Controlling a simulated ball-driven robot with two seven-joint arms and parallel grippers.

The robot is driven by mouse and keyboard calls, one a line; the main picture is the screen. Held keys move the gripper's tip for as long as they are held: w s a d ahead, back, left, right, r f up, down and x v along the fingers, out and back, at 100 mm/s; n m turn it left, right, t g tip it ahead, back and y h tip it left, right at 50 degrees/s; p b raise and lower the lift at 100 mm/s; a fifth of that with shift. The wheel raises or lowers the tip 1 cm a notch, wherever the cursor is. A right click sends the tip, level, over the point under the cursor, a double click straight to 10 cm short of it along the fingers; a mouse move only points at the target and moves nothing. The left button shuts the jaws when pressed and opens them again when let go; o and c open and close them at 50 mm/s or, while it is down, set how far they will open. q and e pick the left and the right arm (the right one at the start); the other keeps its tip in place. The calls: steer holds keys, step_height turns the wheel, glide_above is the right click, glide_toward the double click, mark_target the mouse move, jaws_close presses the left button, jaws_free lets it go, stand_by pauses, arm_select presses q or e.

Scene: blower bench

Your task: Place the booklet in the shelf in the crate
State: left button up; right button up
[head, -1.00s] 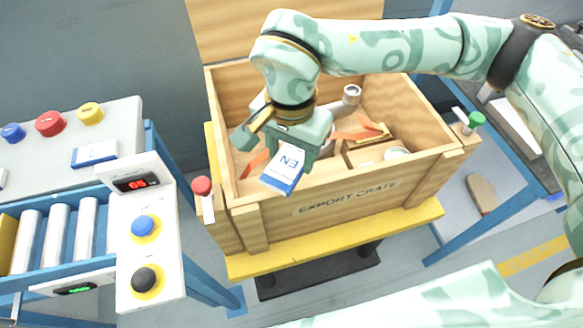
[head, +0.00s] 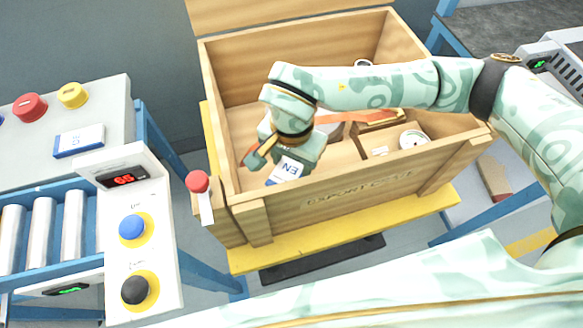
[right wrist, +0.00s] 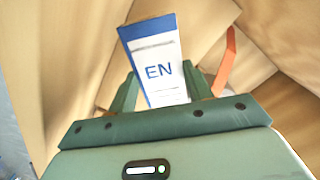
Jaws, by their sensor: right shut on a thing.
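The booklet (head: 287,170) is white with a blue band and blue "EN" lettering. It also shows in the right wrist view (right wrist: 157,62), between the two green fingers. My right gripper (head: 284,158) is shut on it, inside the front left part of the open wooden export crate (head: 350,192), behind its front wall. The booklet's lower end is hidden behind that wall in the head view. I cannot tell whether it touches the crate floor, and I cannot make out the shelf clearly. My left gripper is not in view.
Inside the crate are an orange strap (head: 350,116), a small wooden box (head: 385,150) and a round white item (head: 413,138). A similar booklet (head: 79,141) lies on the grey panel at left. A red-topped post (head: 198,182) stands by the crate's left front corner.

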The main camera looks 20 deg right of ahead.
mark_target(292, 166)
step_height(292, 166, down, 4)
steer(key=shift+f+b, duration=0.1)
steer(key=shift+b, duration=0.5)
steer(key=shift+r, duration=0.2)
steer(key=o, duration=1)
steer(key=shift+f, duration=0.15)
step_height(292, 166, up, 12)
steer(key=p, duration=0.3)
steer(key=shift+p, duration=0.3)
